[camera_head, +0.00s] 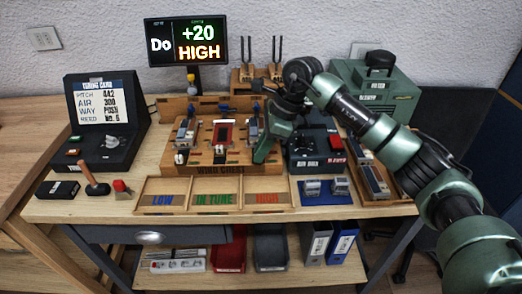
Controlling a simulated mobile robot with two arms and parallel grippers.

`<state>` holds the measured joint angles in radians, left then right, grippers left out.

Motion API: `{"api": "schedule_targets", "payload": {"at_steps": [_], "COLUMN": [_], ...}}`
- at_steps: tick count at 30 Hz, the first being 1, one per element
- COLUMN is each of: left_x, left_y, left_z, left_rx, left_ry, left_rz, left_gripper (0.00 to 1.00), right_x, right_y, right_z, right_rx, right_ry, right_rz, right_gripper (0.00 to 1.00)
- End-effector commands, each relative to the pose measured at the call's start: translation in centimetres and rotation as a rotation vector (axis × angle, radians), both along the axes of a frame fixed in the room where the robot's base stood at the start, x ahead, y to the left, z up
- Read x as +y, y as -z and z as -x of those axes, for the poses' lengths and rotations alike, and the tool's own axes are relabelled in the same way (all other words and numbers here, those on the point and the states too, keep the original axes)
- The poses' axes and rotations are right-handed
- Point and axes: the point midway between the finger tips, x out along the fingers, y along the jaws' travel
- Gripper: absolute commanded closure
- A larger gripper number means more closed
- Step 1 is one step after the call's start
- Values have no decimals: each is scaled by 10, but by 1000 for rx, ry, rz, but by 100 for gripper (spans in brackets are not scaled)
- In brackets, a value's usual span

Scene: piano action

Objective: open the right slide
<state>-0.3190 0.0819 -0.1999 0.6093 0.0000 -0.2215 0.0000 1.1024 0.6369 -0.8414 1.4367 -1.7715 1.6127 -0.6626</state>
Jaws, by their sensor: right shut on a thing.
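The wooden wind chest (221,170) stands in the middle of the bench. The right slide (252,126) is a grey strip with a blue part at its far end, on the chest's right side. A matching left slide (186,131) has a white knob at its near end. My right gripper (262,157) comes down over the near end of the right slide and is shut on it. The fingers hide that end, so the exact grip and how far the slide is out cannot be seen. My left gripper is not in view.
A red-framed part (223,132) sits between the slides. A black box with a red button (315,150) stands close right of my gripper. A three-part tray (214,194) lies in front. A display (186,41) reading "Do +20 HIGH" stands behind.

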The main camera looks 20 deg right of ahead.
Motion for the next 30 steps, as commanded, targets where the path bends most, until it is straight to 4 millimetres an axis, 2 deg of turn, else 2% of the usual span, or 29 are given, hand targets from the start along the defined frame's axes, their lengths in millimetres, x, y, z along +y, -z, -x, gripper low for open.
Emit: {"api": "schedule_targets", "payload": {"at_steps": [7, 17, 20, 30], "left_x": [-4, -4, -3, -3], "left_y": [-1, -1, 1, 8], "left_z": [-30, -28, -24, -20], "left_rx": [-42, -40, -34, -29], "left_ry": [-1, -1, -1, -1], "left_rz": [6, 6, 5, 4], "left_gripper": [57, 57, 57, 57], "right_x": [1, 0, -3, -24], "right_y": [4, 2, -5, -55], "right_z": [2, 0, 0, 6], "right_rx": [7, 3, 0, 2], "right_ry": [-3, 0, 1, 1], "right_rz": [1, 1, 2, 1], "right_gripper": [78, 78, 78, 78]}}
